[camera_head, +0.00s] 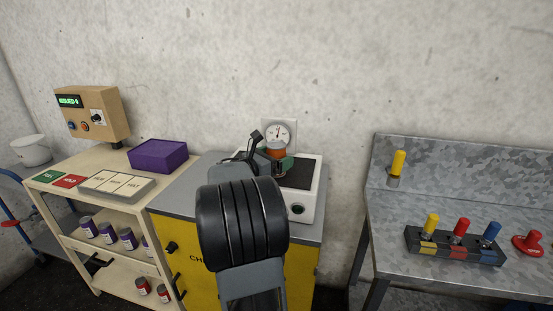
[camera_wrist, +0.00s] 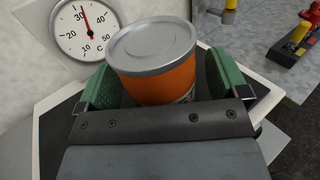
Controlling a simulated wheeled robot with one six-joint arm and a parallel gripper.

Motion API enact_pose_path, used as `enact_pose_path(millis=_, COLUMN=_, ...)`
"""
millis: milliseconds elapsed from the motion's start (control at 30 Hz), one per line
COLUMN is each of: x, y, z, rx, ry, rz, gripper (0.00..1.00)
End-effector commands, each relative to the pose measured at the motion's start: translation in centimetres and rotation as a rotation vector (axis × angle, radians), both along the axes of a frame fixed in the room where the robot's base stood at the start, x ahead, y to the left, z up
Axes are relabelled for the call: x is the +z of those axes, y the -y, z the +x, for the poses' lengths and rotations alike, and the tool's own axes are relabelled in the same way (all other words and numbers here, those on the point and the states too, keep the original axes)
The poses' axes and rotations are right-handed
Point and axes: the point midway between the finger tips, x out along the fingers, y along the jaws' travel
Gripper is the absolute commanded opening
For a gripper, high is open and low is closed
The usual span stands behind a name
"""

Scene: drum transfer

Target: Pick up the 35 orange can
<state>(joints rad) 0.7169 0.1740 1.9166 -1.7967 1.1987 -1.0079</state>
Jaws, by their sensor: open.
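The orange can (camera_wrist: 165,75) has a grey metal lid and stands between the two green finger pads of my gripper (camera_wrist: 158,90) in the wrist view. My gripper is open around the can, one finger on each side. In the head view the orange can (camera_head: 277,153) shows as a small orange patch on the white appliance with a dark top plate, below the gauge. My gripper (camera_head: 274,163) is there too, mostly hidden behind my own arm. The can's lower part is hidden by the gripper body, and its number cannot be read.
A round gauge (camera_head: 278,134) is close behind the can. The white appliance (camera_head: 306,203) stands on a yellow cabinet (camera_head: 303,263). A shelf cart on the left holds a purple box (camera_head: 158,154) and several cans. A metal bench (camera_head: 387,216) on the right holds coloured handles.

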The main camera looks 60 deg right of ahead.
Motion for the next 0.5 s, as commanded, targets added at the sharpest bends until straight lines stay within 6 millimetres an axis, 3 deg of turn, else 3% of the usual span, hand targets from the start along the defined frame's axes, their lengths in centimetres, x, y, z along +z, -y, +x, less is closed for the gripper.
enact_pose_path(millis=233, x=-0.04, y=0.12, z=-0.04, rx=0.000, ry=0.000, rz=0.001, gripper=0.92)
enact_pose_path(millis=500, x=-0.04, y=0.11, z=-0.03, rx=0.000, ry=0.000, rz=0.000, gripper=0.67)
